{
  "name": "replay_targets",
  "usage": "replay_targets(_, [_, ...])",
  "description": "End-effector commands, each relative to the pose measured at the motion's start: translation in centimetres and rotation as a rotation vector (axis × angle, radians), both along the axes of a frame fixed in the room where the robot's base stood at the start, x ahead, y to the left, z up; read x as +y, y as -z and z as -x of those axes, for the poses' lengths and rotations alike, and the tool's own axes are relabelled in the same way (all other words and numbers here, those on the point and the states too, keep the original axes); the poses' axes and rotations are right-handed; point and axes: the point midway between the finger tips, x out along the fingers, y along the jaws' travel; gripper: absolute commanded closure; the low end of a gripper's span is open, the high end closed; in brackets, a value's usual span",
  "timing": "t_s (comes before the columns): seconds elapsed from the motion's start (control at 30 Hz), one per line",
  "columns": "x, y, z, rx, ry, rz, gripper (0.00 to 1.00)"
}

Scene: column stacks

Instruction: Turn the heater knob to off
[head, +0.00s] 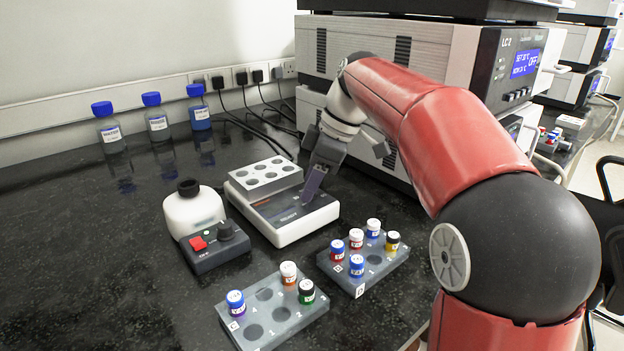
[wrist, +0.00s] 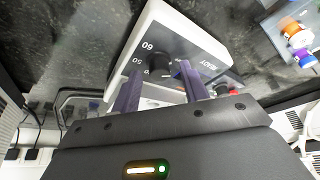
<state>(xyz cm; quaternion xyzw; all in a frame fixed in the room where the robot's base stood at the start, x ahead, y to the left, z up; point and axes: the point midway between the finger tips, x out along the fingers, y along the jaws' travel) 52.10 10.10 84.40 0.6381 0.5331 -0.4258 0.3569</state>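The heater (head: 290,228) is a white box with a dark top panel and a grey block with holes at its back, in the middle of the bench in the head view. My gripper (head: 310,192) points down over the right part of its panel and hides the knob there. In the wrist view the heater knob (wrist: 160,66) is black and round, with scale marks 50 and 60 beside it. The fingers of my gripper (wrist: 159,72) are apart, one on each side of the knob. I cannot tell whether they touch it. The knob's pointer is not clear.
A small device with a red switch (head: 199,243) and a white bottle (head: 193,210) stands left of the heater. Two vial racks (head: 272,332) (head: 362,285) stand in front. A large instrument (head: 420,60) stands behind on the right.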

Motion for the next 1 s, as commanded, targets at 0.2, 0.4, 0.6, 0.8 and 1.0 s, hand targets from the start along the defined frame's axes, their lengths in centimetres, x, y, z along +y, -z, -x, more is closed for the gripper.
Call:
replay_targets(0.2, [0.0,0.0,0.0,0.001,0.001,0.000,0.56])
replay_targets(0.4, [-0.6,-1.4,0.0,-0.002,0.002,-0.001,0.56])
replay_targets(0.6, [-1.9,-4.6,0.2,-0.003,0.002,-0.001,0.56])
replay_targets(0.8, [-2.8,-6.8,0.4,-0.001,0.000,0.000,0.56])
replay_targets(1.0, [-3.0,-7.2,0.6,0.001,0.001,0.000,0.56])
